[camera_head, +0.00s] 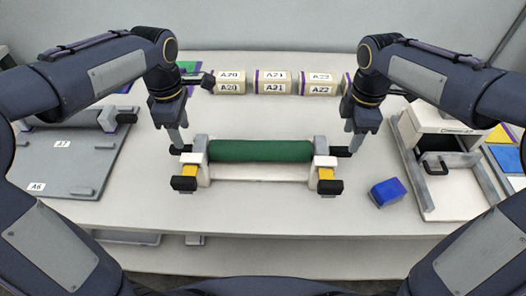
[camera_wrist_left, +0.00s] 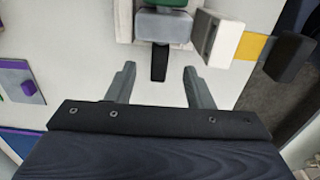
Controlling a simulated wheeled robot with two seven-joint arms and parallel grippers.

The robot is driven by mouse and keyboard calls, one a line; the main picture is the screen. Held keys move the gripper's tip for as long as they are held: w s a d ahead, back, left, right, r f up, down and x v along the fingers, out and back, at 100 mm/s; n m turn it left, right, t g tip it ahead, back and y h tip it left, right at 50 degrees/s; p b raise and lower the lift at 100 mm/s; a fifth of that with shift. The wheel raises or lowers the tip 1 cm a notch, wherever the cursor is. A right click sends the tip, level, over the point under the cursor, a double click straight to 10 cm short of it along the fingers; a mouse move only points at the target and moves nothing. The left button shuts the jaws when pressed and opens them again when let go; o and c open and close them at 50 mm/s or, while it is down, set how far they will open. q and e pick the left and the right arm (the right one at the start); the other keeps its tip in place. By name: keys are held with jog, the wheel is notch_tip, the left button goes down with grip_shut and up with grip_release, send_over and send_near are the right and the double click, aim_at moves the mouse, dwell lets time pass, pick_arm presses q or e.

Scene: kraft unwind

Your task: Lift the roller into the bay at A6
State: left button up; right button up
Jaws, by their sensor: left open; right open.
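The green roller (camera_head: 260,151) lies level across a white cradle (camera_head: 258,172) in the middle of the table, with black end pins. The left end also shows in the left wrist view as a grey collar and black pin (camera_wrist_left: 159,62). My left gripper (camera_head: 180,146) is open at the roller's left end. In the left wrist view its fingertips (camera_wrist_left: 158,72) lie either side of the pin, apart from it. My right gripper (camera_head: 352,147) is open by the right end; its fingertips are hard to make out. The bay label A6 (camera_head: 36,187) is on the grey board (camera_head: 75,165) at the left.
Several cream rolls, including A20 (camera_head: 229,82), A21 (camera_head: 272,83) and A22 (camera_head: 320,84), stand in a row at the back. A blue block (camera_head: 387,192) lies right of the cradle. A white open-fronted unit (camera_head: 450,190) stands at the right. The table before the cradle is clear.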

aim_at(186, 146)
pick_arm(q)
jog(key=shift+f, duration=0.1)
jog(key=shift+f, duration=3.8)
pick_arm(e)
jog(key=shift+f, duration=3.9)
pick_arm(q)
jog(key=shift+c, duration=0.5)
pick_arm(e)
jog(key=shift+c, duration=0.5)
pick_arm(q)
grip_shut()
pick_arm(e)
grip_shut()
pick_arm(q)
jog(key=shift+r, duration=0.1)
pick_arm(e)
jog(key=shift+r, duration=0.1)
